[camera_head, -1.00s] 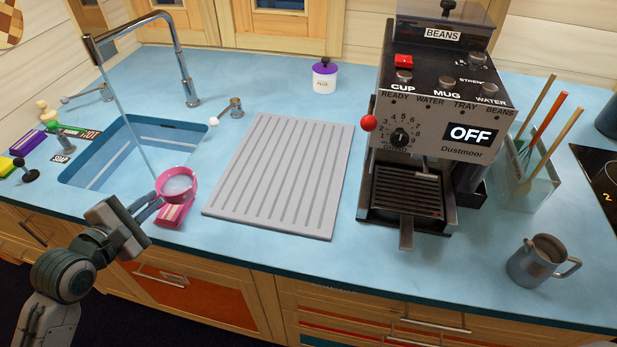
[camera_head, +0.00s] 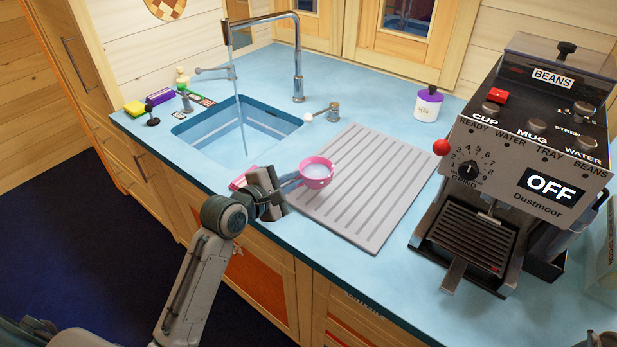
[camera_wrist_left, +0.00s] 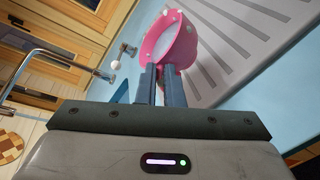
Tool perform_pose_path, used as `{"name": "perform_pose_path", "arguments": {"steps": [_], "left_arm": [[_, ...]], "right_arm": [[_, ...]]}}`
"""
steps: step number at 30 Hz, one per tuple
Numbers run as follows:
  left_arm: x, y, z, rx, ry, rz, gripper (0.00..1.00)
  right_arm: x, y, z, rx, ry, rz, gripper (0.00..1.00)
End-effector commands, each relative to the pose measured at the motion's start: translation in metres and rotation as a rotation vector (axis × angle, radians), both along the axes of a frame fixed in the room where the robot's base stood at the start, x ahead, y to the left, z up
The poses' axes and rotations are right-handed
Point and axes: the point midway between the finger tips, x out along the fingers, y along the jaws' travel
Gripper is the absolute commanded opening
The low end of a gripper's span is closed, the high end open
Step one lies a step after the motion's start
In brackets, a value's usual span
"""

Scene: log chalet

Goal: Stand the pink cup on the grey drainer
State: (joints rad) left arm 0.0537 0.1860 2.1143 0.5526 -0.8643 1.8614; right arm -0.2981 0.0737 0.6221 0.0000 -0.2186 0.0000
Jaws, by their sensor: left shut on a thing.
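The pink cup (camera_head: 317,173) is held by my left gripper (camera_head: 296,181), which is shut on its near side. The cup is upright or nearly so, with something pale inside. In the head view it overlaps the left edge of the grey drainer (camera_head: 372,215), a ribbed board lying flat on the blue counter; I cannot tell whether it touches. In the left wrist view the cup (camera_wrist_left: 170,42) sits at the fingertips (camera_wrist_left: 162,72), with the drainer (camera_wrist_left: 235,40) behind it. My right gripper is not in view.
Water runs from the tap (camera_head: 297,60) into the sink (camera_head: 215,140) at left. A pink thing (camera_head: 240,180) lies behind my gripper on the counter edge. The coffee machine (camera_head: 500,180) stands right of the drainer. The drainer's top is clear.

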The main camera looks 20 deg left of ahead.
Motion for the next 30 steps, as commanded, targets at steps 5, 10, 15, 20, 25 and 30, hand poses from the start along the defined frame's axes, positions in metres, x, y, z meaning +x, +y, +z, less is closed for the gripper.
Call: {"name": "perform_pose_path", "arguments": {"steps": [5, 10, 15, 20, 25, 30], "left_arm": [[0.038, -0.014, -0.001, -0.002, -0.001, 0.000, 0.00], [0.051, -0.018, -0.005, 0.001, 0.000, 0.000, 0.00], [0.051, -0.019, -0.026, 0.000, 0.004, 0.001, 0.00], [0.051, -0.018, -0.039, -0.001, 0.000, 0.002, 0.00], [0.051, -0.018, -0.040, 0.001, -0.002, 0.002, 0.00], [0.051, -0.018, -0.042, 0.001, -0.002, 0.002, 0.00]], "right_arm": [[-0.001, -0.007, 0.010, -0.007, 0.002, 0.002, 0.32], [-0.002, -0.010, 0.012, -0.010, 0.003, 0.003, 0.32], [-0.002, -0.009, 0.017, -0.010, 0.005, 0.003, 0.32], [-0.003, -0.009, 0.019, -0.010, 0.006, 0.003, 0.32], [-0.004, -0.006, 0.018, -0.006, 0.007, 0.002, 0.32], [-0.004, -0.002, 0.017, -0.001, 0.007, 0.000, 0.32]]}}
